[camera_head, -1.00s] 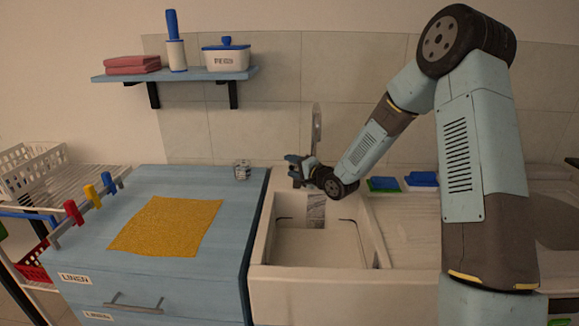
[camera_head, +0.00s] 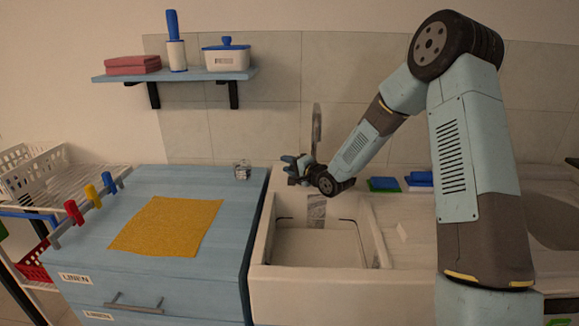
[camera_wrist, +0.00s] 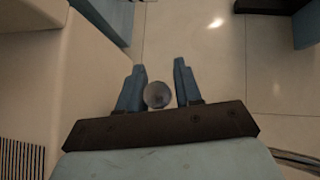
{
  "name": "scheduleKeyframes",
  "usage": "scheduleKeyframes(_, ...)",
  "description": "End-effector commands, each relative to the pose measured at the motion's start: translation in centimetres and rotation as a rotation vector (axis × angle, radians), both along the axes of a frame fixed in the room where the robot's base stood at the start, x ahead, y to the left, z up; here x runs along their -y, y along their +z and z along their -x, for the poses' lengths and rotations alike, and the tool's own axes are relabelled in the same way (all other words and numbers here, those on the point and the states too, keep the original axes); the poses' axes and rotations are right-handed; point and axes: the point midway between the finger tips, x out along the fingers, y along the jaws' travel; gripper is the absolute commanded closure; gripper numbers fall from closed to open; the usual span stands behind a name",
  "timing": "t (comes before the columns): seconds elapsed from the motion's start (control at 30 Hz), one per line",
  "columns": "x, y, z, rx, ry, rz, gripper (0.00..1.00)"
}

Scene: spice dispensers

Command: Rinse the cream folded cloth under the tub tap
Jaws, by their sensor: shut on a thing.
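The tub (camera_head: 262,255) is a cream basin in the middle of the head view. The upright grey tap (camera_head: 317,125) stands at its back. My gripper (camera_head: 292,163) is beside the tap's lower part, above the tub's back rim. In the wrist view my gripper (camera_wrist: 160,85) has its fingers around a round grey knob (camera_wrist: 157,95); whether it belongs to the tap cannot be told. A small cream piece (camera_head: 402,232) lies on the surface right of the basin; I cannot tell whether it is the folded cloth. A grey streaked patch (camera_head: 316,208) shows inside the tub below the tap.
A blue cabinet (camera_head: 100,262) stands left of the tub, with a yellow cloth (camera_head: 168,226) and a small clear jar (camera_head: 242,170) on top. Blue and green sponges (camera_head: 383,184) lie at the back right. A blue shelf (camera_head: 190,76) holds red folded cloths (camera_head: 132,65).

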Motion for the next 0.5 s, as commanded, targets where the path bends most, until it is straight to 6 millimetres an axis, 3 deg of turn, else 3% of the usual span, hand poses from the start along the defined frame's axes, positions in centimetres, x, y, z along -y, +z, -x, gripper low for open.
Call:
scheduleKeyframes(0.17,0.09,-0.20,0.05,-0.004,-0.001,0.001,1.00)
scheduleKeyframes(0.5,0.18,-0.07,-0.02,-0.021,-0.002,0.001,1.00)
